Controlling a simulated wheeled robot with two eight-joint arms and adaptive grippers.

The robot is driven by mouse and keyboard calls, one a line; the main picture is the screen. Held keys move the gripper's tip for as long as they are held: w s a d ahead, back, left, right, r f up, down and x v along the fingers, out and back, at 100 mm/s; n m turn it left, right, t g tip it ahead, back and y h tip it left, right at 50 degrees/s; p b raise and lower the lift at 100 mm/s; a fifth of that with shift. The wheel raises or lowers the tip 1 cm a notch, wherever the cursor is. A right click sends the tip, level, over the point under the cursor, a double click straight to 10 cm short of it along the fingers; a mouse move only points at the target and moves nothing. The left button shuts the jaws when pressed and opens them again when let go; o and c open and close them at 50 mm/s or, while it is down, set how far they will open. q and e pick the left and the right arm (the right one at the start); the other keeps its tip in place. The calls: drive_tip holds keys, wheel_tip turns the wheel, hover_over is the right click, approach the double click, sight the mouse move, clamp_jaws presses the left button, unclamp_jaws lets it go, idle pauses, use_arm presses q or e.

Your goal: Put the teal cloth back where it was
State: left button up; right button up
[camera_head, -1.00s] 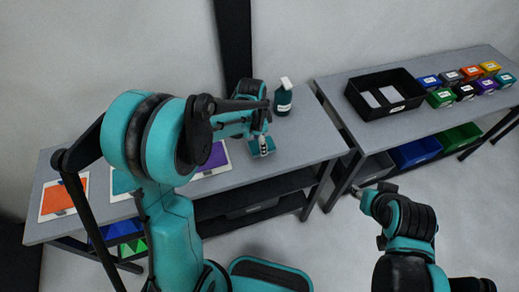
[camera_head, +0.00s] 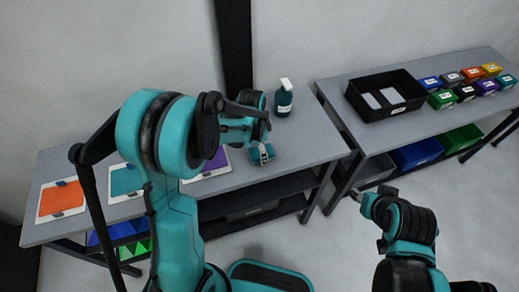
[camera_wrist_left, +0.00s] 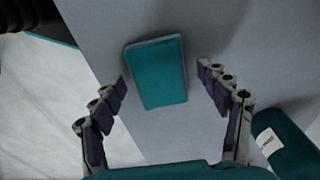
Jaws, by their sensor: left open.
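The teal cloth (camera_wrist_left: 157,75) is a folded rectangular pad lying on the grey table, seen in the left wrist view. In the head view the cloth (camera_head: 259,160) shows partly, beneath my left gripper (camera_head: 262,150). In the left wrist view my left gripper (camera_wrist_left: 164,103) is open, with one finger on each side of the cloth and gaps between. It holds nothing. My right gripper (camera_head: 362,196) is out over the floor, away from the tables; its fingers are too small to judge.
A spray bottle (camera_head: 284,98) stands on the left table (camera_head: 310,140) near the cloth. Framed orange (camera_head: 60,199), teal (camera_head: 125,181) and purple (camera_head: 216,162) sheets lie on this table. The right table holds a black tray (camera_head: 385,97) and several small coloured boxes.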

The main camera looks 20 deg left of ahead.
sight(257, 153)
use_arm(q)
wheel_tip(257, 153, up, 11)
drive_tip(key=p, duration=0.3)
drive_tip(key=s+a+r+n+t, duration=0.1)
drive_tip(key=s+r+n+t, duration=0.2)
drive_tip(key=s+n, duration=0.2)
drive_tip(key=s+a+r+n+t, duration=0.1)
drive_tip(key=s+r+n+t, duration=0.2)
drive_tip(key=s+n, duration=0.3)
drive_tip(key=s+r, duration=0.1)
drive_tip(key=s, duration=0.4)
drive_tip(key=shift+s+a+t+y, duration=0.2)
drive_tip(key=shift+s+t+y, duration=0.1)
drive_tip(key=shift+s+y, duration=0.1)
drive_tip(key=shift+w, duration=0.1)
